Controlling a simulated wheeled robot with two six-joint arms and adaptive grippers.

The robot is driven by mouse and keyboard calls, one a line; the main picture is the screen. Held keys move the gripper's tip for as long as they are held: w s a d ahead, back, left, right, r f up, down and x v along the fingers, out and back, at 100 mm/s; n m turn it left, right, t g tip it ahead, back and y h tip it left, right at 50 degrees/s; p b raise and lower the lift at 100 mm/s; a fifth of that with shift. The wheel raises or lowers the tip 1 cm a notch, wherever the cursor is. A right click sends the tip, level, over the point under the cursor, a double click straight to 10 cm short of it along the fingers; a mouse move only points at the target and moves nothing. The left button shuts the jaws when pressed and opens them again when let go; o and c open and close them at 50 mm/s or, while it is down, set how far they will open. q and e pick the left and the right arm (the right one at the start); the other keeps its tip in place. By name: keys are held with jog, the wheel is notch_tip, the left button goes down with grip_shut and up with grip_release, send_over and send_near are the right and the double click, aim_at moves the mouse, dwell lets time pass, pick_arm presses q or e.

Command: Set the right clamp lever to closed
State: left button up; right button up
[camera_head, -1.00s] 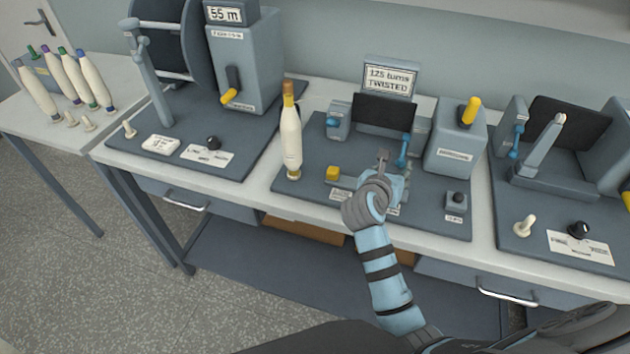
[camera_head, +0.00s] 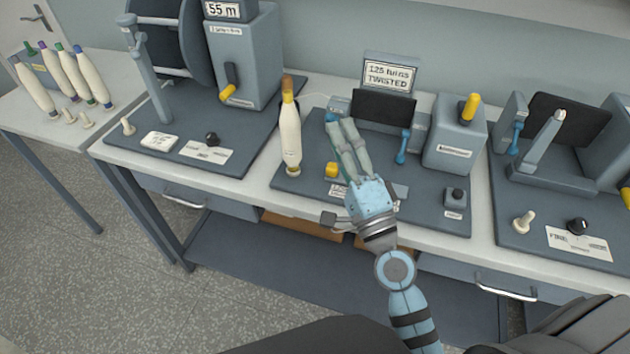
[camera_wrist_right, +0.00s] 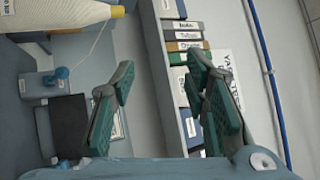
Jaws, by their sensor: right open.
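The right clamp lever (camera_head: 402,147) is a blue lever on the right side of the middle station in the head view. It slants down toward the front, with its knob end low. Its grey clamp block (camera_head: 420,128) stands behind it. My right gripper (camera_head: 340,121) is open, its fingers pointing away toward the left clamp, left of the right lever and apart from it. In the wrist view my open fingers (camera_wrist_right: 160,62) show with nothing between them. A blue clamp lever (camera_wrist_right: 58,77) and block show at the left there. My left gripper is not in view.
A wound bobbin (camera_head: 290,135) stands left of my fingers. A yellow block (camera_head: 331,170) lies on the station board. A grey box with a yellow handle (camera_head: 468,110) stands right of the lever. A dark panel (camera_head: 384,107) and a "125 turns TWISTED" sign (camera_head: 390,76) are behind.

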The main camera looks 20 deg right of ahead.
jog(key=s+a+f+n+g+y, duration=0.2)
jog(key=a+f+n+g+y, duration=0.2)
jog(key=n, duration=0.4)
notch_tip(320, 180, down, 2)
jog(key=shift+a+f+y, duration=0.1)
jog(key=shift+a+y, duration=0.5)
jog(key=shift+a, duration=0.15)
jog(key=shift+s, duration=0.1)
